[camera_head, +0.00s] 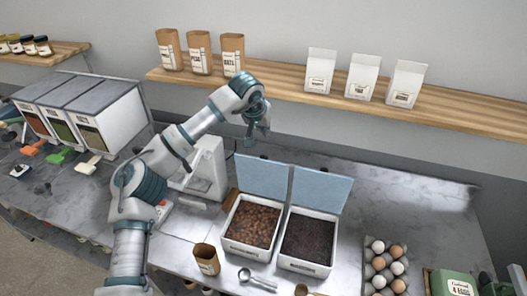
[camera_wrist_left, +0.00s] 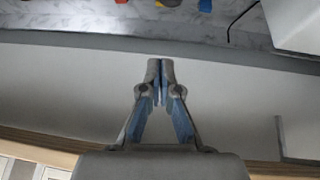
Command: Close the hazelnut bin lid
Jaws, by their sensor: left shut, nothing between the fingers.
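The hazelnut bin (camera_head: 226,241) is a white box full of brown nuts, in the lower middle of the head view. Its light blue lid (camera_head: 262,179) stands open, tilted up at the back of the bin. My left gripper (camera_head: 257,137) hangs from the raised arm above and behind this lid, apart from it. In the left wrist view its fingers (camera_wrist_left: 160,66) are together with nothing between them, in front of a pale wall. My right gripper is not in view.
A second bin (camera_head: 302,265) with dark contents and an open blue lid (camera_head: 321,190) stands right beside. A wooden shelf (camera_head: 445,108) with bags runs behind. Counter behind the lids is clear.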

